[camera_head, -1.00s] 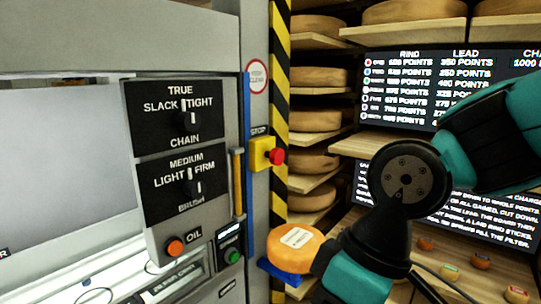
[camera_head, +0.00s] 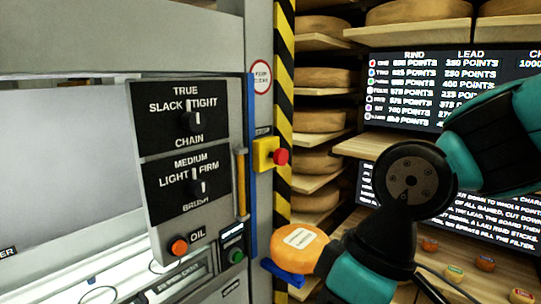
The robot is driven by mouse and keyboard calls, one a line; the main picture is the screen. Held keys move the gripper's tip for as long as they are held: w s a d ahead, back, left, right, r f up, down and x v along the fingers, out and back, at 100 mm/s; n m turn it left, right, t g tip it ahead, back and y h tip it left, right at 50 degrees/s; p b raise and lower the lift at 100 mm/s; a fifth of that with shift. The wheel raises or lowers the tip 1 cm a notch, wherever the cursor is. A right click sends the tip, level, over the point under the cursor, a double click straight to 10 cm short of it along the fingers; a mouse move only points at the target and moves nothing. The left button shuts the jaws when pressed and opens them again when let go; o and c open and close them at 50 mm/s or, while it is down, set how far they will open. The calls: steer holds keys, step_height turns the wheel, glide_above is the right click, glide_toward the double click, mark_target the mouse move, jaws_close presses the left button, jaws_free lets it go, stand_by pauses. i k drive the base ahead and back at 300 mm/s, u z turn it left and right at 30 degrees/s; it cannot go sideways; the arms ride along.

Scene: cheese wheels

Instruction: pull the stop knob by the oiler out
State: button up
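The red stop knob (camera_head: 281,156) sticks out from the right side of a yellow box (camera_head: 264,154) on the grey machine post, under a small STOP label. An orange-red button (camera_head: 179,247) marked OIL sits at the lower end of the black dial panel (camera_head: 187,140), left of and below the stop box. My arm comes in from the right and bends down to the bottom edge. No gripper fingers show, so I cannot tell whether they are open or shut. Nothing of mine touches the stop knob in view.
An orange round with a pale label (camera_head: 298,246) is beside my arm, above a blue piece (camera_head: 284,273). A green button (camera_head: 236,256) is right of the OIL button. Shelves of cheese wheels (camera_head: 318,121) and score boards (camera_head: 425,88) stand behind.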

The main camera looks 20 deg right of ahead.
mark_target(280, 157)
steer(key=k, duration=1.25)
steer(key=z, duration=0.95)
steer(key=i, duration=1.35)
steer(key=u, duration=0.6)
steer(key=i, duration=0.45)
steer(key=u, duration=0.35)
